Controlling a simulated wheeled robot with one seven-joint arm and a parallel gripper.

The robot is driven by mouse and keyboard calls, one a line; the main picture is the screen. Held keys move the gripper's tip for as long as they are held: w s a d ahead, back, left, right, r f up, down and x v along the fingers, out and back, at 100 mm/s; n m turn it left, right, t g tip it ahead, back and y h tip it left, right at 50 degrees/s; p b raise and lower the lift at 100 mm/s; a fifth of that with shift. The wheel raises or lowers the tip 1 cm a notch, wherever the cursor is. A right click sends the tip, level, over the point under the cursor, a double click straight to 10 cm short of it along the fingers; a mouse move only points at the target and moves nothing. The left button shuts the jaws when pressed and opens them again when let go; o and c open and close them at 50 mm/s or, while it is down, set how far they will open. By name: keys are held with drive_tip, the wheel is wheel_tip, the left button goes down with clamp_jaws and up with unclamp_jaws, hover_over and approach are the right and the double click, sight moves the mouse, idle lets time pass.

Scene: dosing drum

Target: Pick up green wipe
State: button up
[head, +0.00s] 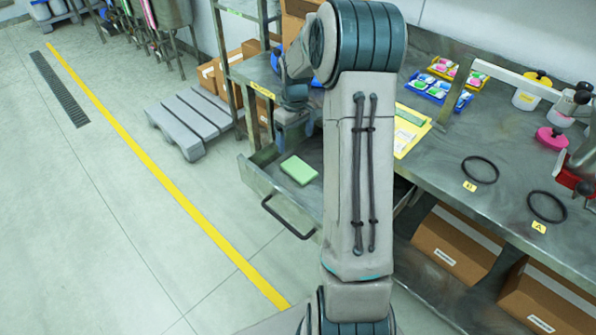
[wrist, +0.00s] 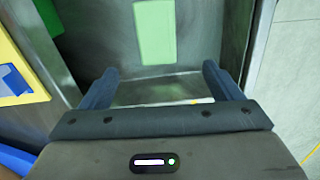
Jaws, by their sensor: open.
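The green wipe (head: 299,170) is a flat pale-green rectangle lying in the open metal drawer (head: 262,178) below the bench. It also shows in the wrist view (wrist: 155,32), ahead of the fingertips and near the top of the picture. My gripper (wrist: 160,85) is open and empty, with its two blue-grey fingers spread wide. In the head view my gripper (head: 293,130) is over the back part of the drawer, apart from the wipe. My arm hides part of the drawer's right side.
A shelf post (head: 228,75) stands left of the drawer.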

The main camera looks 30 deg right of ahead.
hover_over(299, 168)
drive_tip(key=f, duration=0.6)
drive_tip(key=shift+w+a+f, duration=0.2)
drive_tip(key=shift+a+f, duration=0.05)
drive_tip(key=shift+a, duration=0.15)
drive_tip(key=f, duration=0.4)
drive_tip(key=shift+s+d+f, duration=0.1)
drive_tip(key=shift+s+d, duration=0.15)
drive_tip(key=shift+d, duration=0.1)
drive_tip(key=shift+f, duration=0.5)
drive_tip(key=c, duration=1)
